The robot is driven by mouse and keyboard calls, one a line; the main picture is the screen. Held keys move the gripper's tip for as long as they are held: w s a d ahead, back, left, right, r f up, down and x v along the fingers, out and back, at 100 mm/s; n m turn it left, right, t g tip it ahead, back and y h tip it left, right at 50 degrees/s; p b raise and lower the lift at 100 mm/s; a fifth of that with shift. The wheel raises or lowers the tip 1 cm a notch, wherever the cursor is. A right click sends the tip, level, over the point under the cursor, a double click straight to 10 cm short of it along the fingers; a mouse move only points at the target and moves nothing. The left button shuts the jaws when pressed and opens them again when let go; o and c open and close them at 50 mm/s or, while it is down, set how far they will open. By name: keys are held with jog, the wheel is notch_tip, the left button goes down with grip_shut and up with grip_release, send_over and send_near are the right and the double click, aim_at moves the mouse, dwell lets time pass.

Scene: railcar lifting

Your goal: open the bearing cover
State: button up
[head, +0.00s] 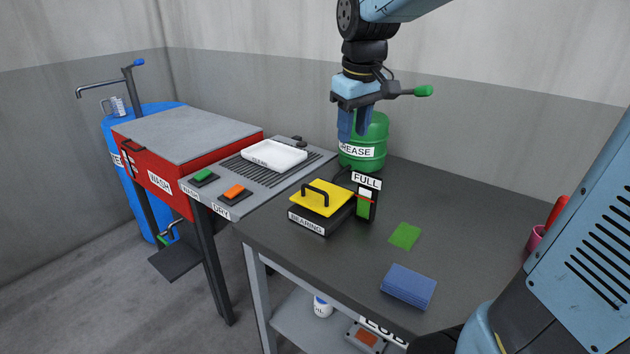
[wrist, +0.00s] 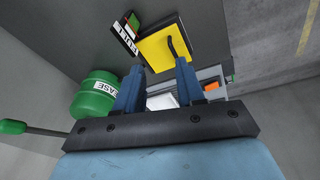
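The bearing box (head: 312,219) is a black box with a "BEARING" label, standing on the dark table. Its yellow cover (head: 321,198) lies on top and looks shut, with a black arched handle (head: 316,190). In the wrist view the yellow cover (wrist: 165,47) and its handle (wrist: 179,45) show beyond my fingertips. My gripper (head: 356,138) hangs above and behind the box, in front of the green grease drum, apart from the cover. In the wrist view its two blue fingers (wrist: 160,72) stand apart with nothing between them.
The green grease drum (head: 368,145) stands close behind my gripper. A "FULL" gauge (head: 366,195) stands right of the box. A white tray (head: 274,155) lies on the grey drying rack at left. A green pad (head: 405,236) and blue cloths (head: 408,286) lie at front right, with bare table around them.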

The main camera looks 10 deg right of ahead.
aim_at(314, 187)
jog(key=w+a+f+n+g, duration=0.1)
jog(key=w+a+f+n, duration=0.15)
jog(key=w, duration=0.25)
jog(key=w+a+f+n+g, duration=0.1)
jog(key=w+a+f, duration=0.1)
jog(key=w+a, duration=0.25)
jog(key=f, duration=1.3)
jog(key=shift+w+d+f, duration=0.25)
jog(key=shift+d+f, duration=0.05)
jog(key=shift+f, duration=0.1)
grip_shut()
